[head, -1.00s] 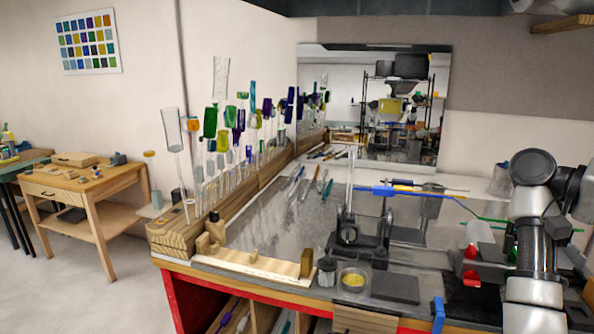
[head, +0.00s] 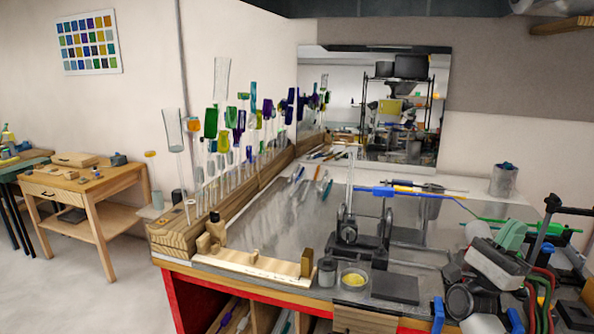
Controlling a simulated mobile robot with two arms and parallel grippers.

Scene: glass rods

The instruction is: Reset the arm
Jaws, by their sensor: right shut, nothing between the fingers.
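My right arm comes in at the lower right of the head view, folded low over the right end of the bench. My right gripper (head: 455,268) is near the bench top, right of the dark grey block. It looks shut with nothing held, though its fingertips are small and dark against the clutter. My left arm and gripper are not in view.
A burner stand (head: 352,240) stands mid-bench, with a small yellow dish (head: 354,279) and a dark block (head: 395,288) in front. Coloured glass rods stand in a wooden rack (head: 173,240) on the left. A grey can (head: 503,180) stands at the back right.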

